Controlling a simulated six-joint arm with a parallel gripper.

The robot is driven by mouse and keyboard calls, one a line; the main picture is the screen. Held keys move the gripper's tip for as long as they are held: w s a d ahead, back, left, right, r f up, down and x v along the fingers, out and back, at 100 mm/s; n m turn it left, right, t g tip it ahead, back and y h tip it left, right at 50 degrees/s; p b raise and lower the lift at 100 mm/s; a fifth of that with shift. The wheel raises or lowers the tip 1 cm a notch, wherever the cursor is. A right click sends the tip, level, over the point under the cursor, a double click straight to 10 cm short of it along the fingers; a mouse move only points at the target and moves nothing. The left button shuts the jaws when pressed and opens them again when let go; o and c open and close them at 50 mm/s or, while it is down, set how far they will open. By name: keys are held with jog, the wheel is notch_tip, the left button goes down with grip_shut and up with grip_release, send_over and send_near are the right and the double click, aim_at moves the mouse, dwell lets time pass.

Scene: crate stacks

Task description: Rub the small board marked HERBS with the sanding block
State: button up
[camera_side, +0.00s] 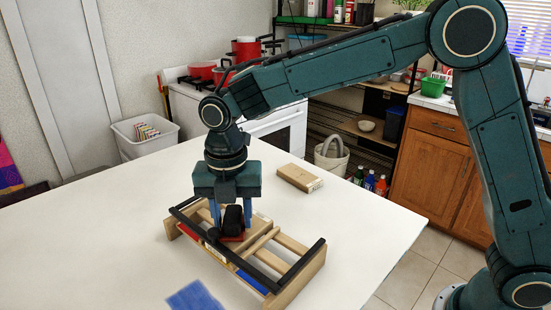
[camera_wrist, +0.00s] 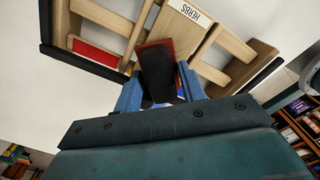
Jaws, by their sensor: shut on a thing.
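My gripper (camera_side: 232,218) points down over the wooden rack and is shut on the sanding block (camera_side: 233,219). The block has a black grip and a red base, and in the wrist view it (camera_wrist: 157,72) sits between my blue fingers (camera_wrist: 160,85). The small pale board marked HERBS (camera_wrist: 180,34) shows in the wrist view, in the middle of the rack, with its label at its far end. The sanding block covers part of the board's near end. I cannot tell whether the block touches it. In the side view the board is mostly hidden by my gripper.
The wooden rack (camera_side: 315,266) has black rails and red and blue panels. A loose pale wooden block (camera_side: 300,177) lies behind it on the white table. A blue cloth (camera_side: 194,298) lies at the front. Free table lies left and right of the rack.

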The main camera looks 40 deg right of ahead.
aim_at(232, 214)
jog(key=shift+r, duration=3.05)
jog(key=shift+r, duration=1.5)
jog(key=shift+d+f, duration=0.1)
